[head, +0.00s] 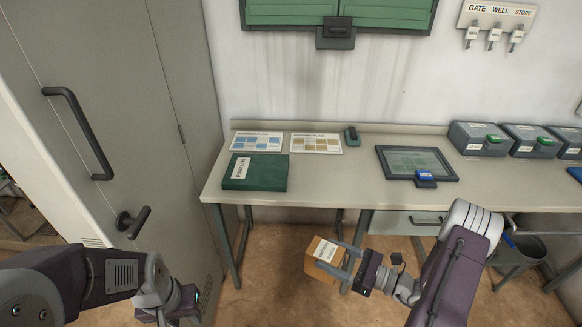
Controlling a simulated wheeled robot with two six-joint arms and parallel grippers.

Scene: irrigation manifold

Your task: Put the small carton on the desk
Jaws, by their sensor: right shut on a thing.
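The small carton (321,262) is a brown box with a white label on top. My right gripper (342,262) is shut on it from the right side, one finger showing across its near top and one at its far edge. The carton is held in front of the desk (335,178), clear of the desk's front edge in the picture, with the floor behind it. My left gripper (180,306) is at the bottom left, away from the carton and desk top. Its fingertips do not show clearly.
On the desk lie a green book (262,180), two printed sheets (257,141) (316,143), a small dark device (352,136) and a framed tablet (412,161) with a blue item (425,178). Grey boxes (478,138) stand at right. The desk's front middle is clear. A grey cabinet (150,110) stands left.

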